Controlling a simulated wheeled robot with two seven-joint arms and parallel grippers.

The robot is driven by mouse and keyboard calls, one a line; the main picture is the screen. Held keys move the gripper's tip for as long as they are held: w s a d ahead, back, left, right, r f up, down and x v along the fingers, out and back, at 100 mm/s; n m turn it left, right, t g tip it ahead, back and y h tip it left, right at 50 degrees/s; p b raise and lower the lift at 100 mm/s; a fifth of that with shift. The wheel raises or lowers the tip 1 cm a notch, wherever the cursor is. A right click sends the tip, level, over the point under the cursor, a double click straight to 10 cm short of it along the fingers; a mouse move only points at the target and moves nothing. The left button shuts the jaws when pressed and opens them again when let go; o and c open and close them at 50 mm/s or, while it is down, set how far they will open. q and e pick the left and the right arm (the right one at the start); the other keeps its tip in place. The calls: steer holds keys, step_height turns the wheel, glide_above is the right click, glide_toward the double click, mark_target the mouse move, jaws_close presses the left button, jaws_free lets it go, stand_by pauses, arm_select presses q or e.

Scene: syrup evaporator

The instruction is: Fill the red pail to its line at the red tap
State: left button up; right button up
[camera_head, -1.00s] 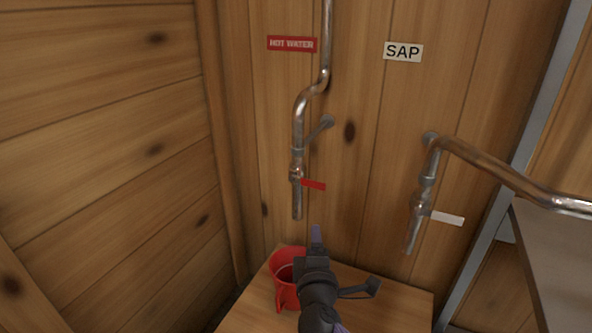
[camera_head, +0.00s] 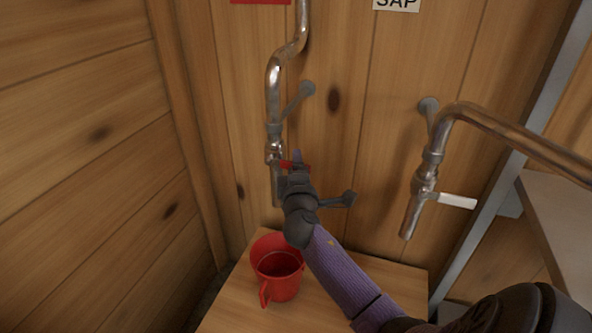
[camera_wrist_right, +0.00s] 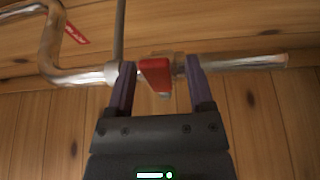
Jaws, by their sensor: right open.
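The red pail (camera_head: 277,268) stands upright on a wooden stand below the hot water pipe. A line runs around its inside, and I see no water in it. The red tap lever (camera_head: 294,165) sticks out to the right from its valve on the pipe (camera_head: 274,150). My right gripper (camera_head: 296,160) is up at the lever and partly covers it. In the right wrist view the red lever (camera_wrist_right: 155,74) lies between the two open fingers (camera_wrist_right: 157,90), with gaps on both sides. No stream shows from the spout. My left gripper is not in view.
A sap pipe with a white lever (camera_head: 457,201) hangs to the right. The stand top (camera_head: 385,285) is bare right of the pail. A grey metal surface (camera_head: 560,215) juts in at the right edge. A plank wall closes the left side.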

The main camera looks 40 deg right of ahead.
steer(key=shift+w+d, duration=0.1)
steer(key=shift+w, duration=0.05)
jaws_close()
stand_by(0.4)
stand_by(0.5)
stand_by(0.5)
